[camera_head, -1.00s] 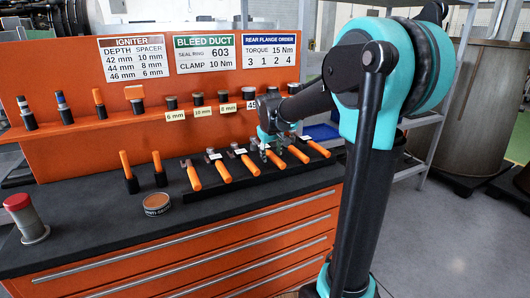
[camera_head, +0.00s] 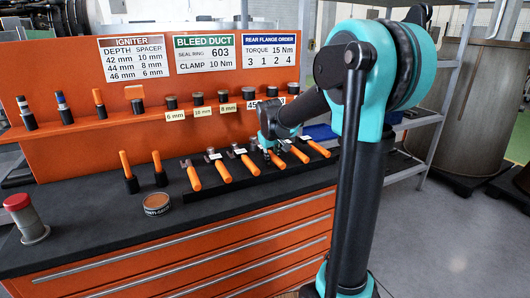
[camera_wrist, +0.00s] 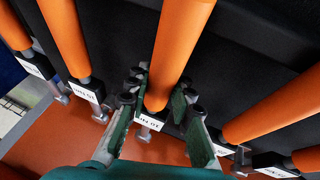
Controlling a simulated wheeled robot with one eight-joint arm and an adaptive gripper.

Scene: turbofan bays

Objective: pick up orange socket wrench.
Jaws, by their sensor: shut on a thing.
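Several orange-handled socket wrenches lie in a row on a black holder (camera_head: 240,188) on the bench. My gripper (camera_head: 276,151) is low over the right half of this row. In the wrist view its two green-padded fingers (camera_wrist: 163,98) stand on either side of one orange socket wrench (camera_wrist: 180,48), shut on it near the labelled end. The held wrench's handle also shows in the head view (camera_head: 278,161). It seems still in line with its neighbours. Its label is too blurred to read, and my gripper partly hides its head.
Other wrenches lie close on both sides, such as one at left in the wrist view (camera_wrist: 64,38). An orange back panel (camera_head: 80,150) with a shelf of sockets rises behind. A round tin (camera_head: 157,204) and a red-capped cylinder (camera_head: 27,220) stand on the left bench.

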